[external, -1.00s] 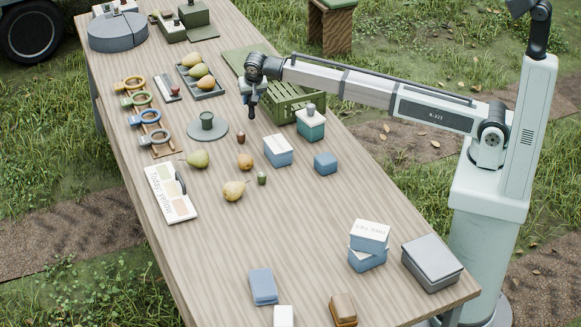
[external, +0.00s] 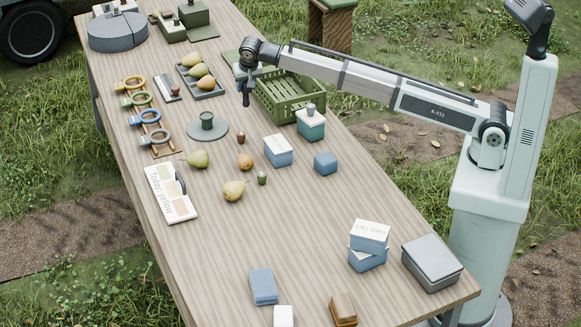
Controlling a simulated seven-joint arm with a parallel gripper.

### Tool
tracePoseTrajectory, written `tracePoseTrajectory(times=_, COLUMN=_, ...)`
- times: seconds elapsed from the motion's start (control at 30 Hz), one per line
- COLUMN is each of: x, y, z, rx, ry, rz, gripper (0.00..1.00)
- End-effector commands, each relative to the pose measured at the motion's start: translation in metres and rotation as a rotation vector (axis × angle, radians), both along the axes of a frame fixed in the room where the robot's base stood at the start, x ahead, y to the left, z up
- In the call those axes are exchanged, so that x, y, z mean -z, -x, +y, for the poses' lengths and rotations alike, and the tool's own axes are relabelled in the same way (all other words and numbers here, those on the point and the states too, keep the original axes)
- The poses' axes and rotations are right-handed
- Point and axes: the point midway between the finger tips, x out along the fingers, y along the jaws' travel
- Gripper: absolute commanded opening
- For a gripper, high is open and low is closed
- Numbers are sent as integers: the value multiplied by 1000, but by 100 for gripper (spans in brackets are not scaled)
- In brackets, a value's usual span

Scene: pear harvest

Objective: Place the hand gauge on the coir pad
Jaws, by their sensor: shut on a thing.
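My gripper (external: 245,92) hangs fingers-down above the far half of the table, between the pear tray and the green crate. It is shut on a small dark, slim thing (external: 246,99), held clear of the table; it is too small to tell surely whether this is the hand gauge. No coir pad can be told with certainty. A brown flat piece (external: 168,153) shows at the near end of the row of ring tools, partly covered.
Left of the gripper are a dark tray (external: 211,91) with pears and a grey disc (external: 221,134) bearing a green cup. Right of it is a slatted green crate (external: 290,98). Ring tools (external: 150,117), loose pears and boxes stand around. The table's near middle is clear.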

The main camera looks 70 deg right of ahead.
Motion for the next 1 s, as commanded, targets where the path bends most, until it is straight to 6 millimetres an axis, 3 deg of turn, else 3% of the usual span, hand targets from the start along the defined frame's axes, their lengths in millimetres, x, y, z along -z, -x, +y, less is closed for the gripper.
tracePoseTrajectory(times=0.1, x=-1, y=3, z=49, rx=-56, ry=-1, rz=-1, gripper=1)
tracePoseTrajectory(times=0.47, x=-8, y=31, z=193, rx=-224, ry=0, rz=1, gripper=1)
tracePoseTrajectory(times=0.77, x=-14, y=72, z=307, rx=-362, ry=0, rz=1, gripper=1)
tracePoseTrajectory(times=1.0, x=-21, y=118, z=393, rx=-474, ry=0, rz=0, gripper=1)
